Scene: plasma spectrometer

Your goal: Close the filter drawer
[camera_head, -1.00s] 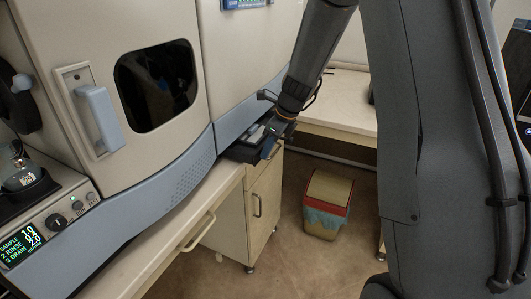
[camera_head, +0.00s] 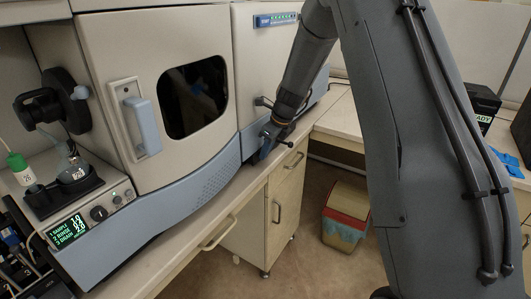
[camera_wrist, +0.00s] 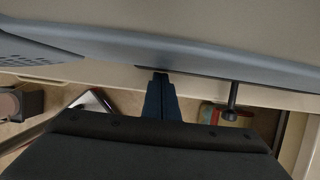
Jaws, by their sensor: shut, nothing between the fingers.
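The filter drawer (camera_wrist: 270,86) shows in the wrist view as a thin dark strip along the lower edge of the blue-grey instrument panel. A dark knob (camera_wrist: 231,108) sticks out from it, right of my gripper. The drawer looks flush or nearly flush with the panel; a small gap cannot be ruled out. My gripper (camera_wrist: 160,76) is shut and empty, its fingertips at the left part of the drawer front; contact is not certain. In the head view my gripper (camera_head: 265,151) is at the panel's lower band and hides most of the drawer.
The spectrometer (camera_head: 190,160) stands on a bench (camera_head: 200,235) with a cabinet (camera_head: 284,205) below. A bin (camera_head: 345,216) stands on the floor to the right. A sampling unit with flask (camera_head: 72,172) is at the left. The floor before the cabinet is clear.

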